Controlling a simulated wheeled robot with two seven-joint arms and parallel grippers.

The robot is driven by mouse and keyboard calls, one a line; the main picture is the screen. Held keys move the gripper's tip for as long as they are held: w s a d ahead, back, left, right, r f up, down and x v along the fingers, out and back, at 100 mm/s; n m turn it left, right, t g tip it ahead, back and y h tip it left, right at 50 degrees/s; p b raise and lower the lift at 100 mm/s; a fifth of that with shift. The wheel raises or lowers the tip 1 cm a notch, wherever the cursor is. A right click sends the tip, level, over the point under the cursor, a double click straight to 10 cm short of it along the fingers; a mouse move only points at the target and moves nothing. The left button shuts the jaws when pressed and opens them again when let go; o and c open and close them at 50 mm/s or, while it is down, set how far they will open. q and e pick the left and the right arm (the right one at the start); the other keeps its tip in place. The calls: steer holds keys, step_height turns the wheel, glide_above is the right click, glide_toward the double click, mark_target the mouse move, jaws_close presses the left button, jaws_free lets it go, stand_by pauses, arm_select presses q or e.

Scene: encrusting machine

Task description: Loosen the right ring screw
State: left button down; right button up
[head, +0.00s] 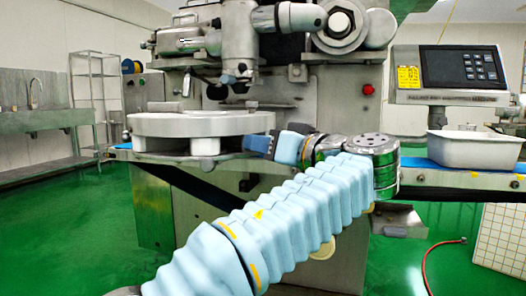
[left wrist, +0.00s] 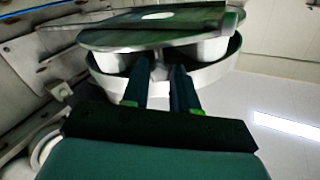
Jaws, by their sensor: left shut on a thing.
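My left arm in its pale blue sleeve crosses the head view, and its left gripper (head: 258,145) points left at the right side of the round white turntable-like part (head: 190,124) of the machine. In the left wrist view the two dark fingers of my left gripper (left wrist: 159,75) reach under a flat plate (left wrist: 160,30) and into the round white housing (left wrist: 220,75). They are shut on a small grey piece (left wrist: 159,68) between their tips, which I take to be the right ring screw. In the head view the screw is hidden. My right gripper is not in view.
The machine's metal head (head: 238,45) stands above the round part. A control panel (head: 460,70) and a white tray (head: 475,149) are at the right, the tray on a blue belt (head: 430,165). A sink counter (head: 35,130) and a shelf rack (head: 88,95) stand far left.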

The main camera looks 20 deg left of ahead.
arm_select(q)
steer(key=shift+d, duration=0.1)
stand_by(0.4)
steer(key=c, duration=0.9)
jaws_free()
steer(key=shift+o, duration=0.2)
steer(key=p+v, duration=0.2)
steer(key=v, duration=1.1)
steer(key=shift+d, duration=0.35)
steer(key=shift+s, duration=0.15)
